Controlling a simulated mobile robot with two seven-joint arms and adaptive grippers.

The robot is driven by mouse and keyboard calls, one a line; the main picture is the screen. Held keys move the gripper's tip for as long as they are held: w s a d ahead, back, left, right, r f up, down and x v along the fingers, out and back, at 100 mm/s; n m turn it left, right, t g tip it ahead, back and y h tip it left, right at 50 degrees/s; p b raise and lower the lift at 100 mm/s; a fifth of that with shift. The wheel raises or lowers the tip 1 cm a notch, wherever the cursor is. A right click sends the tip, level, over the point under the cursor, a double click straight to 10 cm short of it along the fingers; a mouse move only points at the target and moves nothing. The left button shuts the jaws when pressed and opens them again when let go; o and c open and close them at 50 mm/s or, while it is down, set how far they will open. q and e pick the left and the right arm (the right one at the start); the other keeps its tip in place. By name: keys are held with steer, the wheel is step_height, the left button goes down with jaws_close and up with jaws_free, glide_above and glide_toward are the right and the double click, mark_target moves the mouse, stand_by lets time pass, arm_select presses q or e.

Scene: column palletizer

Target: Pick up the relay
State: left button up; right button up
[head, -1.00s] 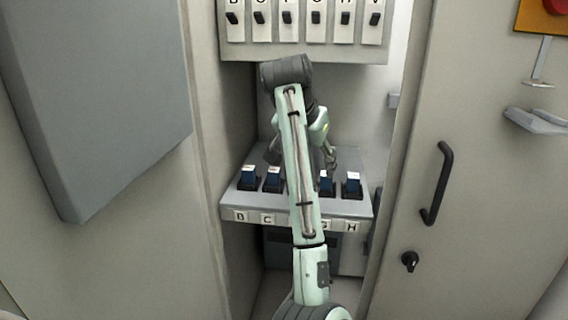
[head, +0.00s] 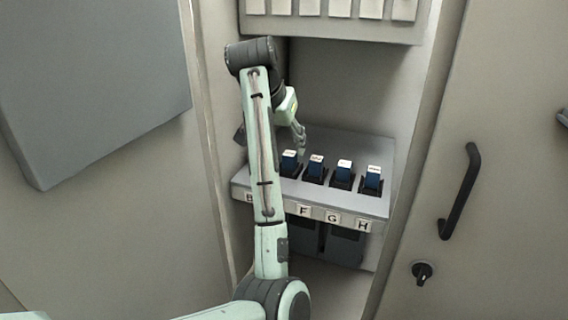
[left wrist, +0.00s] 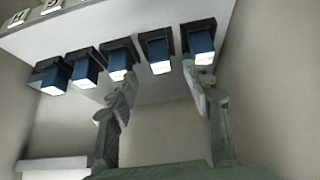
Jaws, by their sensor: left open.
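Several blue relays with white tops stand in black sockets on a grey shelf (head: 290,198). Four relays show in the head view, including the rightmost relay (head: 372,178) above label H and one (head: 289,162) beside my arm. In the left wrist view a fifth also shows. My left gripper (head: 271,143) is above the shelf's left part, partly hidden by its own arm. In the left wrist view its fingers (left wrist: 162,80) are spread and empty. One relay (left wrist: 157,50) lies between the fingertips in the picture; relays on either side overlap them. I cannot tell contact. My right gripper is out of view.
A panel of white switches (head: 340,8) hangs above the shelf. Cabinet walls close in on both sides. A door with a black handle (head: 459,192) and a black knob (head: 423,272) stands at right. A grey box (head: 95,80) juts out at left.

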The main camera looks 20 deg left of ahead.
mark_target(289, 155)
arm_select(q)
steer(key=x, duration=0.6)
steer(key=shift+c, duration=0.5)
steer(key=shift+r, duration=0.1)
jaws_close()
